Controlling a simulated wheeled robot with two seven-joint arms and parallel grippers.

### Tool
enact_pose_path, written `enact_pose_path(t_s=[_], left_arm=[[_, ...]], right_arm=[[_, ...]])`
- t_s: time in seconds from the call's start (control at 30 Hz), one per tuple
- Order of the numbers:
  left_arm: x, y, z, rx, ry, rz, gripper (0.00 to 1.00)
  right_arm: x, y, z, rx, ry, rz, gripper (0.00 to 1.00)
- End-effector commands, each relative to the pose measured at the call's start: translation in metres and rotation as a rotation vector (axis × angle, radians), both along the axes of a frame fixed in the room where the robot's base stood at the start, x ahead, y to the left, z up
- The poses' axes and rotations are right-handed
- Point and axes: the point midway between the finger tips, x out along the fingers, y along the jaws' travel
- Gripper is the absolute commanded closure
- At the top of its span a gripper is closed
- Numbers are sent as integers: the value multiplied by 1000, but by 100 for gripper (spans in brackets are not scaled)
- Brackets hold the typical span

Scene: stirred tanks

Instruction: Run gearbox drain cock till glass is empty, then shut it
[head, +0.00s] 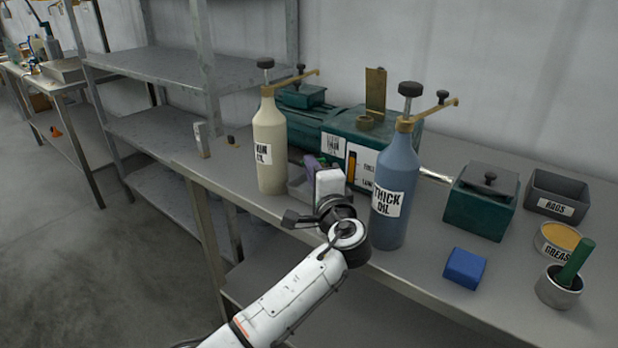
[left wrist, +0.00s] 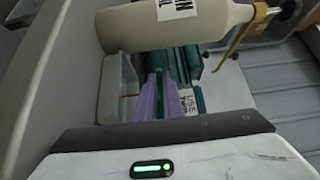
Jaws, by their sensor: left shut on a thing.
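The teal gearbox (head: 345,122) stands at the back of the bench. Its upright sight glass (head: 351,165) shows amber oil with a dark frame around it. My left gripper (head: 312,165) reaches in low at the gearbox front, between the two oil bottles. Its purple fingers, also in the left wrist view (left wrist: 159,98), are shut on a narrow green piece, which looks like the drain cock's handle (left wrist: 160,80). The cock's body is hidden. A grey tray (head: 297,190) sits by the fingers; it also shows in the left wrist view (left wrist: 115,90). My right gripper is not in view.
A cream oil bottle (head: 270,135) stands close left of my gripper, a blue THICK OIL bottle (head: 396,165) close right. Farther right are a green lidded box (head: 482,205), a RAGS bin (head: 570,186), a grease tin (head: 550,250), a cup (head: 553,293) and a blue block (head: 464,268).

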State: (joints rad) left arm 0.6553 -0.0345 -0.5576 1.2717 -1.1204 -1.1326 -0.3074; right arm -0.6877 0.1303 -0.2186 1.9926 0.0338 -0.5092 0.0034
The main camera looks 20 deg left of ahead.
Motion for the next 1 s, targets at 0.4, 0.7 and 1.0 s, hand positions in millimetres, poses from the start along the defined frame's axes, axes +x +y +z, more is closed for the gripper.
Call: enact_pose_path(t_s=[0.4, 0.7, 1.0], left_arm=[[-1, -3, -2, -1, 3, 81, 100], [-1, -3, -1, -1, 3, 82, 100], [-1, -3, -2, -1, 3, 81, 73]], right_arm=[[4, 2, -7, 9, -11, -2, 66], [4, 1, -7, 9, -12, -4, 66], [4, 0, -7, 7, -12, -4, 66]])
